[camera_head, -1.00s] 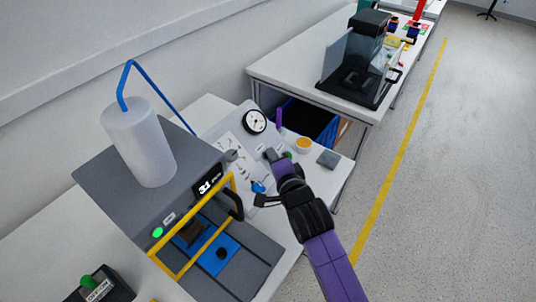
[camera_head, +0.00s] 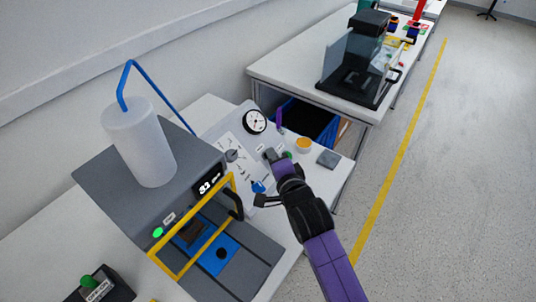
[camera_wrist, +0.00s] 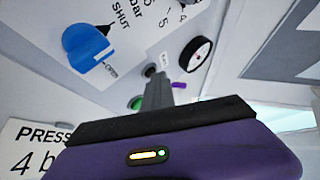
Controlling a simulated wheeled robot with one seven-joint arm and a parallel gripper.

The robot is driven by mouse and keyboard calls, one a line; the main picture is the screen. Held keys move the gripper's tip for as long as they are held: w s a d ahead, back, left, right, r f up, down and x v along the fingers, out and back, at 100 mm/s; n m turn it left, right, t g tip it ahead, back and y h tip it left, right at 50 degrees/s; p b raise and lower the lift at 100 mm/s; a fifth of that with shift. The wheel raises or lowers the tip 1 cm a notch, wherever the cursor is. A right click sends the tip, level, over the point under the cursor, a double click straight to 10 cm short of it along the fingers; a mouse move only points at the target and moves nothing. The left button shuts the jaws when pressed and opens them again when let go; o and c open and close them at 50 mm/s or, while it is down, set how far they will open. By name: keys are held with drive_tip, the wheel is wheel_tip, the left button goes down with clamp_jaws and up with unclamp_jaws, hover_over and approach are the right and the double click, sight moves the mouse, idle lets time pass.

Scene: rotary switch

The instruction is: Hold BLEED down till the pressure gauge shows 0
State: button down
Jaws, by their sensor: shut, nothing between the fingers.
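The pressure gauge (camera_head: 254,121), white with a black rim, stands on the sloped panel (camera_head: 226,128); it also shows in the wrist view (camera_wrist: 195,53). Its reading is too small to make out. My gripper (camera_head: 269,155) is shut and empty, pointing at the panel below and right of the gauge. In the wrist view its fingertips (camera_wrist: 157,78) are beside a small dark round button (camera_wrist: 149,70); whether they touch it I cannot tell. No BLEED label is readable, so I cannot tell if this button is BLEED. A green button (camera_wrist: 136,103) is partly behind the fingers.
A blue handle (camera_head: 258,187) and a grey knob (camera_head: 231,156) are on the panel, left of my gripper. A yellow-topped round item (camera_head: 303,144) and a grey block (camera_head: 328,158) lie to the right. A yellow-framed machine (camera_head: 190,230) stands in front.

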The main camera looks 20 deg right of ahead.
drive_tip(key=shift+s+d+r+p, duration=0.35)
drive_tip(key=shift+s+r+p, duration=0.1)
drive_tip(key=shift+r+p, duration=0.25)
drive_tip(key=shift+s+d+r+p, duration=0.3)
drive_tip(key=shift+s+r+p, duration=0.15)
drive_tip(key=shift+r+p, duration=0.25)
drive_tip(key=shift+s+d+r+p, duration=0.4)
drive_tip(key=shift+r+p, duration=0.15)
drive_tip(key=shift+p, duration=0.2)
drive_tip(key=shift+s+d+r+p, duration=0.25)
drive_tip(key=shift+s+r+p, duration=0.2)
drive_tip(key=shift+r+p, duration=0.25)
drive_tip(key=shift+f, duration=0.1)
